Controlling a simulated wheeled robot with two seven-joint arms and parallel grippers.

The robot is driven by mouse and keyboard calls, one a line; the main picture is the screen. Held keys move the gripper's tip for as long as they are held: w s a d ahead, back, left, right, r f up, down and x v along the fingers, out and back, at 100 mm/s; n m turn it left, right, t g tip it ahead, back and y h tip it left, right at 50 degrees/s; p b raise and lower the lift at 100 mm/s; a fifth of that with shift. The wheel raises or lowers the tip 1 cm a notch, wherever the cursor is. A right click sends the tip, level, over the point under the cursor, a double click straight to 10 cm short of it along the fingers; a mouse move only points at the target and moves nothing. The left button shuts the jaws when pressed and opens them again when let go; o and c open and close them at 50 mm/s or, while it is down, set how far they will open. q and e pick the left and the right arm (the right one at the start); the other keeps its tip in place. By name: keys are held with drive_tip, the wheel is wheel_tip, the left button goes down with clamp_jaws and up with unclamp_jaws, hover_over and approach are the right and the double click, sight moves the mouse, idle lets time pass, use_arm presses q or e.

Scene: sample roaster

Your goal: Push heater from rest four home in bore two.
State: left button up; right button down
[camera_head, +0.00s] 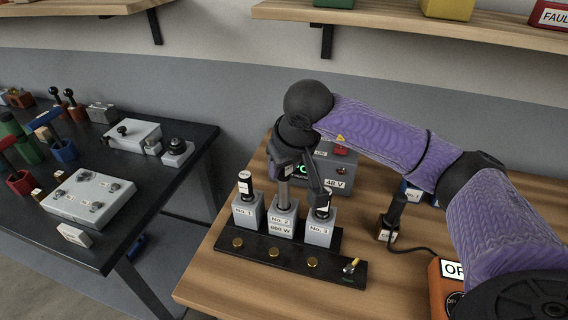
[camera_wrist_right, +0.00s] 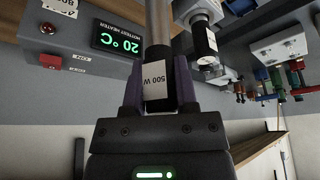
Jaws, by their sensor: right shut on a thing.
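Three grey blocks stand in a row on a black base: No. 1 (camera_head: 248,212), No. 2 (camera_head: 281,219) and No. 3 (camera_head: 320,230). My right gripper (camera_head: 290,163) points down above block No. 2. It is shut on the black head of a heater (camera_wrist_right: 158,80) with a white 500 W label. The heater's bare metal rod (camera_head: 283,193) shows between the gripper and the top of block No. 2, in line with its bore. How deep the tip sits is hidden. Blocks No. 1 and No. 3 each hold a black-headed heater (camera_head: 245,185) (camera_head: 323,207). My left gripper is out of view.
A black strip (camera_head: 292,257) with several brass rests lies in front of the blocks. A grey controller (camera_head: 333,170) stands behind; its display (camera_wrist_right: 121,45) reads 20 °C. A corded black tool (camera_head: 394,212) stands right. A dark table (camera_head: 140,200) with other parts is at left.

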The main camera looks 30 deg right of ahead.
sight(287, 186)
drive_tip(key=shift+f+b, duration=2)
drive_tip(key=shift+f, duration=0.45)
drive_tip(key=shift+f+b, duration=0.85)
drive_tip(key=shift+f, duration=0.15)
drive_tip(key=shift+c, duration=1.5)
unclamp_jaws()
drive_tip(key=shift+r, duration=0.1)
drive_tip(key=p+v, duration=0.2)
drive_tip(key=v, duration=0.7)
drive_tip(key=shift+s+r, duration=0.2)
drive_tip(key=shift+r, duration=0.15)
